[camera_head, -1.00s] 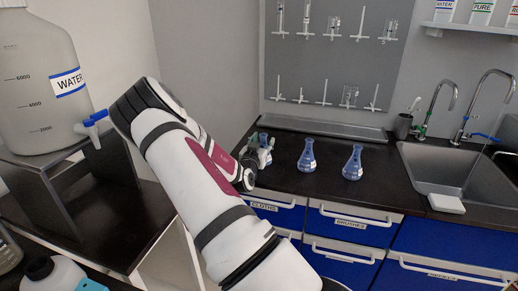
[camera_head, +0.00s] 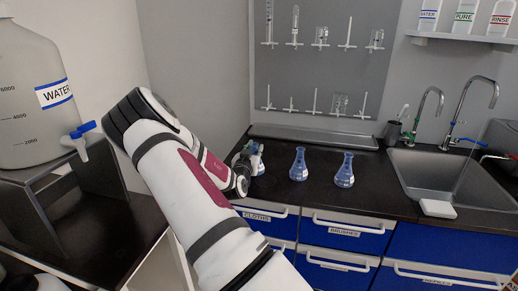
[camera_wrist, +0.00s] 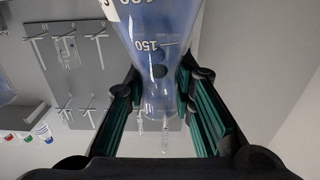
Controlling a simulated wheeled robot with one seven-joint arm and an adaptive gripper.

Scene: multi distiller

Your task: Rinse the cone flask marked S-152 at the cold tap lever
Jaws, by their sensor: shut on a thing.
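My gripper (camera_wrist: 155,95) is shut on a blue-tinted cone flask (camera_wrist: 160,40) with printed graduations, "150" among them. The fingers are on both sides of its neck in the wrist view. In the head view my gripper (camera_head: 248,155) and the held flask (camera_head: 260,166) are at the left of the black counter, partly hidden by my arm. I cannot tell whether the flask touches the counter. Its S-152 mark is not readable. The blue tap lever (camera_head: 471,142) is on the tall tap (camera_head: 463,110) at the sink (camera_head: 408,170), far to the right.
Two similar flasks (camera_head: 299,166) (camera_head: 344,172) stand on the counter between my gripper and the sink. A green-marked tap (camera_head: 425,110), a dark cup (camera_head: 392,132) and a red lever (camera_head: 494,156) are near the sink. A large water carboy (camera_head: 30,110) stands left.

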